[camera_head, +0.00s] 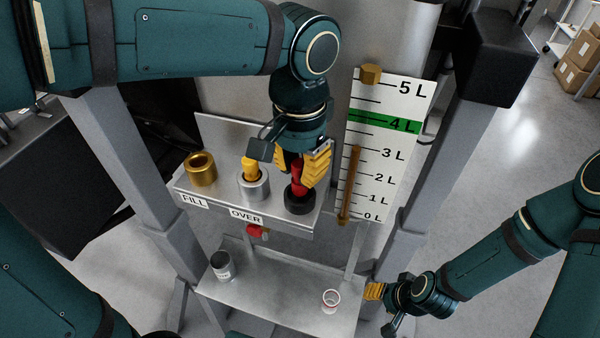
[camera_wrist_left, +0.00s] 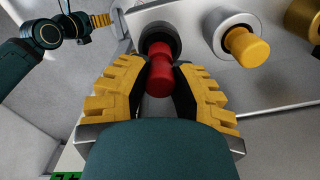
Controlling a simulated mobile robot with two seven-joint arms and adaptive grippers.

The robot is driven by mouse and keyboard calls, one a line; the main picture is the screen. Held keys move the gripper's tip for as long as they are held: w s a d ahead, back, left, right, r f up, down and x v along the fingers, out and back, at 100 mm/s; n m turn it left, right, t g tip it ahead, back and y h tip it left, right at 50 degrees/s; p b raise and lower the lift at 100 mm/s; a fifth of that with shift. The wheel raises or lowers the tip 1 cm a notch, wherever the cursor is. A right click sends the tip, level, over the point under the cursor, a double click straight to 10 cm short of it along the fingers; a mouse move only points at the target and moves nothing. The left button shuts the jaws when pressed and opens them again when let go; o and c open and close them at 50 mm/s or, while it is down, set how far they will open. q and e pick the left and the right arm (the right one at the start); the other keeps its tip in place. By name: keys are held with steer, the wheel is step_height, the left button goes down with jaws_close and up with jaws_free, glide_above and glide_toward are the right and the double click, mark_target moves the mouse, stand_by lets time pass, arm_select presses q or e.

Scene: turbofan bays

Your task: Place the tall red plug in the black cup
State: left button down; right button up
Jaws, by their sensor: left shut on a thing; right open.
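The tall red plug (camera_head: 296,180) stands at the black cup (camera_head: 299,206), at the right end of the upper shelf. Its lower end is at the cup's mouth; how deep it sits is hidden. My left gripper (camera_head: 301,168) is shut on the red plug from above. In the left wrist view the red plug (camera_wrist_left: 160,76) shows between the yellow fingers of my left gripper (camera_wrist_left: 158,88), with the black cup (camera_wrist_left: 158,38) just beyond it. My right gripper (camera_head: 374,291) is open and empty, right of the lower shelf.
A silver cup (camera_head: 254,187) with a yellow plug (camera_head: 250,166) and an open brass cup (camera_head: 201,169) stand left on the upper shelf (camera_head: 270,204). The lower shelf (camera_head: 275,290) holds a dark can (camera_head: 221,266) and a small clear cup (camera_head: 331,300). A level gauge (camera_head: 387,150) rises at right.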

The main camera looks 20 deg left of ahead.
mark_target(300, 163)
arm_select(q)
steer(key=shift+f, duration=0.85)
steer(key=shift+f, duration=0.2)
steer(key=c, duration=0.8)
jaws_free()
steer(key=shift+c, duration=0.2)
steer(key=shift+r, duration=0.1)
steer(key=shift+r, duration=0.35)
step_height(300, 163, up, 12)
steer(key=shift+f+p, duration=0.2)
steer(key=shift+p, duration=0.7)
